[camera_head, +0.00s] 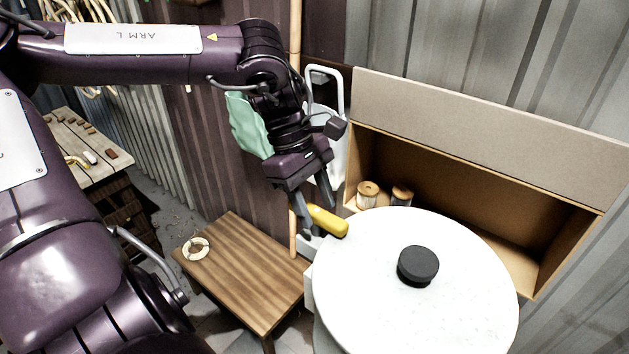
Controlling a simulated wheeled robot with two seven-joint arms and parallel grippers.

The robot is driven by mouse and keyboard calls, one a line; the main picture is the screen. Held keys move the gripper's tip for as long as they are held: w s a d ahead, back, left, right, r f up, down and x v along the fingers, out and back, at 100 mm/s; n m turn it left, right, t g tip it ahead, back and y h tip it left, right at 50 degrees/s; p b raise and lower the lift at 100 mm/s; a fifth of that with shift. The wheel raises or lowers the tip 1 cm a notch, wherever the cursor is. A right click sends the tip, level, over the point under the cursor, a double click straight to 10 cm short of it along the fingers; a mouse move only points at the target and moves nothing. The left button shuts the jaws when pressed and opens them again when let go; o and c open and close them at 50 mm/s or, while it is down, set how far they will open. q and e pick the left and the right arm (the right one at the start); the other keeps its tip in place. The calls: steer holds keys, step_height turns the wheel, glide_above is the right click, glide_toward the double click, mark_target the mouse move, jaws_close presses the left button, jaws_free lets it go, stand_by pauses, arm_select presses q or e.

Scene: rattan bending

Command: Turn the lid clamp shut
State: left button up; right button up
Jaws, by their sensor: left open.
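A large round white lid (375,290) with a black knob (418,265) lies at the lower right. A yellow handle (328,221), which looks like the lid clamp's, sticks out at the lid's upper left edge. My left gripper (318,207) is open and points down at the yellow handle, with its fingers close to the handle's left end. I cannot tell whether the fingers touch it. The clamp's lower part is mostly hidden behind the gripper and lid. My right gripper is not in view.
An open cardboard-coloured box (480,205) behind the lid holds a spool (367,194) and a darker one beside it. A low wooden table (245,275) with a pale ring (196,248) stands to the left. A bench (85,150) with small pieces stands farther left.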

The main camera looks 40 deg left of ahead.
arm_select(q)
steer(key=b+v, duration=0.1)
steer(key=v, duration=0.6)
steer(key=shift+b, duration=0.3)
steer(key=shift+a+r, duration=0.15)
steer(key=shift+r, duration=0.3)
steer(key=shift+f, duration=0.1)
